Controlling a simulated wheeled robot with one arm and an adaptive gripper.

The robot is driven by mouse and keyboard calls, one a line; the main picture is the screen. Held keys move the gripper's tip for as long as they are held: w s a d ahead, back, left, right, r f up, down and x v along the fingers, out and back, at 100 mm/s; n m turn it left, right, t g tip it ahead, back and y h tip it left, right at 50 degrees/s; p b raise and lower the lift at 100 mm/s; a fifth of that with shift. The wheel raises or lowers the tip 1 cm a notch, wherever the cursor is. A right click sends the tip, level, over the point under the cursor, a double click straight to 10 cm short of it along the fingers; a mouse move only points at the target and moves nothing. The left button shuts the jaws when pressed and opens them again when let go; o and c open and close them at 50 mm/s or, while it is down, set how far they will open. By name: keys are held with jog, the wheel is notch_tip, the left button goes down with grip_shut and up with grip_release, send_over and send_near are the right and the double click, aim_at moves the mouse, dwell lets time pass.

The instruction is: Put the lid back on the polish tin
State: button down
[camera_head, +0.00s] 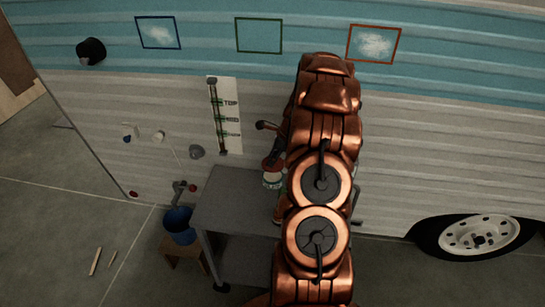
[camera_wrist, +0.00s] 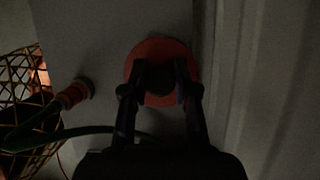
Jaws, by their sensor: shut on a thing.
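In the wrist view my gripper (camera_wrist: 161,74) is shut over the middle of a round red-orange lid (camera_wrist: 158,48). The lid's centre is dark, and the fingers cover part of it. In the head view a small tin (camera_head: 272,181) with a pale body and a reddish top stands at the table's back edge, beside my arm.
The grey table (camera_head: 234,200) stands against the camper wall (camera_head: 400,160). In the wrist view a hose end (camera_wrist: 75,93) with a reddish fitting and a wire basket (camera_wrist: 15,75) lie left of the lid. A blue bucket (camera_head: 180,224) sits on a stool left of the table.

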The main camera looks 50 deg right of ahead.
jog(key=shift+f+b, duration=0.9)
jog(key=shift+f, duration=1.6)
jog(key=shift+r+p, duration=0.1)
jog(key=shift+p, duration=0.6)
jog(key=shift+f+p, duration=0.25)
jog(key=shift+p, duration=0.35)
dwell(1.0)
jog(key=c, duration=0.8)
grip_release()
jog(key=shift+o, duration=0.3)
jog(key=o, duration=0.4)
